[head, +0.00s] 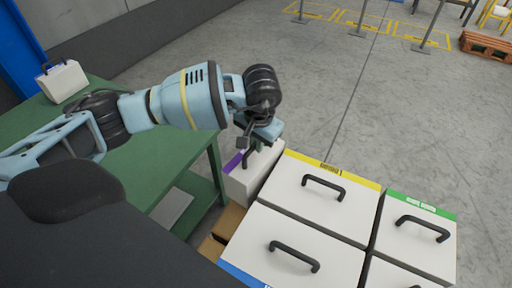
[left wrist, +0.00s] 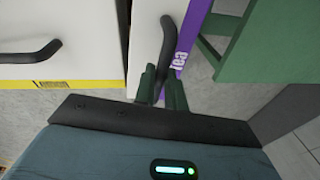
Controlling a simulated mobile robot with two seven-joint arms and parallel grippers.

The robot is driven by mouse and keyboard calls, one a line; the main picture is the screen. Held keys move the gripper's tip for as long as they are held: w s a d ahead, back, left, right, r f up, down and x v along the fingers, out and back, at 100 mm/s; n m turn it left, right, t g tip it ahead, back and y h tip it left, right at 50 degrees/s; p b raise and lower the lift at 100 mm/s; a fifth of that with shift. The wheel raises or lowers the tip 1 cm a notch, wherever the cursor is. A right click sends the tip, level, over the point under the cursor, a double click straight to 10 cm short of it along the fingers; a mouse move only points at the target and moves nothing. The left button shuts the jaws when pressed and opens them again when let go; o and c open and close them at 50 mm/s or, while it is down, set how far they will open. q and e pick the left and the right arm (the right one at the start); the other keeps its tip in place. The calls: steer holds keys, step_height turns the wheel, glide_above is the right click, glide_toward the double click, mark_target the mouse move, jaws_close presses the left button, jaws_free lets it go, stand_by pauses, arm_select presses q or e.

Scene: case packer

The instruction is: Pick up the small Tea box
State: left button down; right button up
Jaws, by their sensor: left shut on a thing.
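The small Tea box (head: 247,181) is white with a purple stripe and a black handle. It stands between the green table and the larger white boxes in the head view. In the left wrist view the Tea box (left wrist: 146,30) shows its purple edge with the word "Tea". My left gripper (head: 252,148) is above the box, its two green fingers (left wrist: 163,90) shut on the black handle (left wrist: 166,60). Whether the box is lifted cannot be told. My right gripper is not in view.
A white box with a yellow stripe (head: 325,194) stands close beside the Tea box. A green-striped box (head: 415,228) and others adjoin it. A green table (head: 165,160) is on the left, with a small white case (head: 62,82) on it. Open floor lies beyond.

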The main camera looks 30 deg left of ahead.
arm_select(q)
steer(key=s+a+r+b, duration=0.1)
steer(key=s+a+r, duration=0.1)
steer(key=s+a, duration=0.9)
steer(key=shift+s, duration=0.35)
steer(key=shift+d, duration=0.15)
